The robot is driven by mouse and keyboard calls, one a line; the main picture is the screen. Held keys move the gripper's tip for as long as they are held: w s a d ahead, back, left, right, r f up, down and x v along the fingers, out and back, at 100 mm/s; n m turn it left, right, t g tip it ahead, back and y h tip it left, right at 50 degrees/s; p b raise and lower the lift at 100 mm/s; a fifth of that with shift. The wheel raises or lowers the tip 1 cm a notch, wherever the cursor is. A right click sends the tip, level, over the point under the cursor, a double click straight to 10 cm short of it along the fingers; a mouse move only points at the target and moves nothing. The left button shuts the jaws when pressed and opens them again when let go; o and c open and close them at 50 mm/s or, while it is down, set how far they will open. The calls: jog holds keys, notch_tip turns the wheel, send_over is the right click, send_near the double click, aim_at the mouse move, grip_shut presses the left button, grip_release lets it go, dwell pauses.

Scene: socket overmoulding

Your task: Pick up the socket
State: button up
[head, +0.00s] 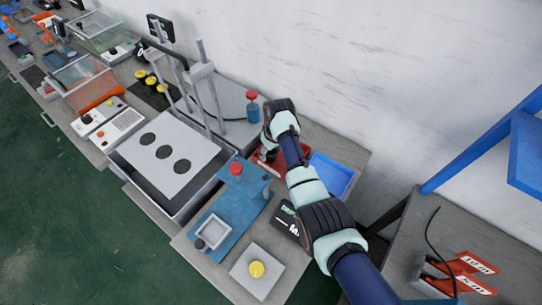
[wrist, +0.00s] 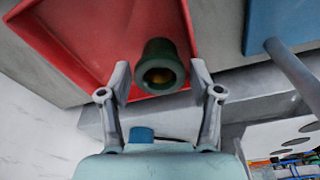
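The socket (wrist: 160,62) is a dark green, round, hollow part with a brownish-yellow inside, seen in the wrist view over the red tray (wrist: 85,30). My gripper (wrist: 161,80) is open. Its two fingers stand on either side of the socket, with a small gap showing on each side. In the head view my gripper (head: 268,150) reaches down at the red tray (head: 257,158), and the arm and gripper hide most of the tray. I cannot make out the socket clearly there.
A blue tray (head: 332,175) sits just right of the red one. A blue fixture with a red knob (head: 236,169) stands to the left, and a blue bottle-like part with a red top (head: 252,108) stands behind. The white wall (head: 330,70) is close behind the bench.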

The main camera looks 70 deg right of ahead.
jog(key=c, duration=0.8)
notch_tip(320, 180, up, 20)
jog(key=p, duration=0.5)
